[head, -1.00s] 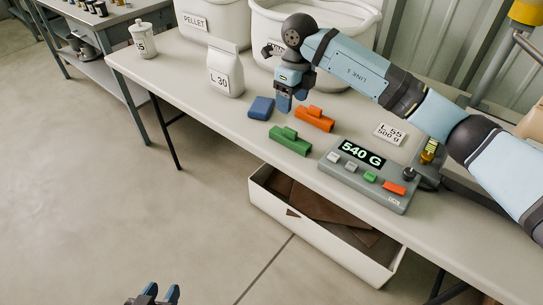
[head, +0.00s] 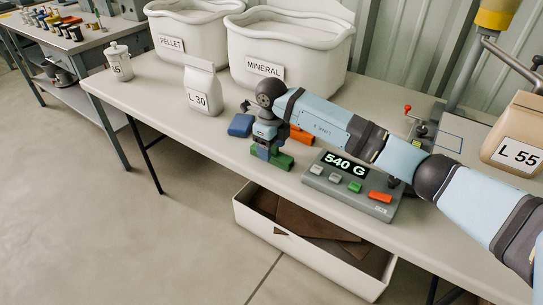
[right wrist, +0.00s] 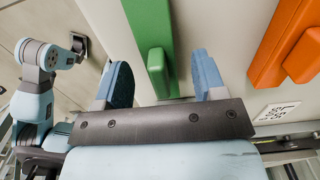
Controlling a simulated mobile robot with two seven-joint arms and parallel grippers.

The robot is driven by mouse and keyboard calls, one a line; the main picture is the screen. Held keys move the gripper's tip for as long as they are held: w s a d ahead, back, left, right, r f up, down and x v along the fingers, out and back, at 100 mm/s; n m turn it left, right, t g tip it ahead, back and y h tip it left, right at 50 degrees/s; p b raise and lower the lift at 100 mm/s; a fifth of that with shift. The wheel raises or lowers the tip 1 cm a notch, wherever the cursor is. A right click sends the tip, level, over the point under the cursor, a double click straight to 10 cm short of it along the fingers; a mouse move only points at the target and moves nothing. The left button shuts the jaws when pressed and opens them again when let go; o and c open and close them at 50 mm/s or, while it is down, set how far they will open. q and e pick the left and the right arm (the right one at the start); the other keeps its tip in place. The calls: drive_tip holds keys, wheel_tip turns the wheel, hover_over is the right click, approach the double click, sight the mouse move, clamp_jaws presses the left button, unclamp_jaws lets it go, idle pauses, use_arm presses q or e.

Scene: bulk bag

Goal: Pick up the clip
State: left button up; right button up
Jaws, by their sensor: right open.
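Three clips lie on the table: a green clip (head: 284,162), an orange clip (head: 302,136) and a blue clip (head: 240,125). My right gripper (head: 265,152) is at the green clip and hides part of it in the head view. In the right wrist view the right gripper (right wrist: 162,78) is open, and the raised part of the green clip (right wrist: 150,25) shows between its two blue fingers. The orange clip (right wrist: 285,45) lies to the right, outside the fingers. An arm that appears to be my left one shows at the left of the wrist view; its fingers are unclear.
A grey scale (head: 350,186) reading 540 G stands right of the clips. A white bag marked L 30 (head: 202,88) and tubs marked PELLET (head: 190,35) and MINERAL (head: 290,50) stand behind. An open drawer (head: 300,255) juts out below the table edge.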

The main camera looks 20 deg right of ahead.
drive_tip(key=shift+f, duration=0.95)
drive_tip(key=c, duration=1)
drive_tip(key=shift+r, duration=0.2)
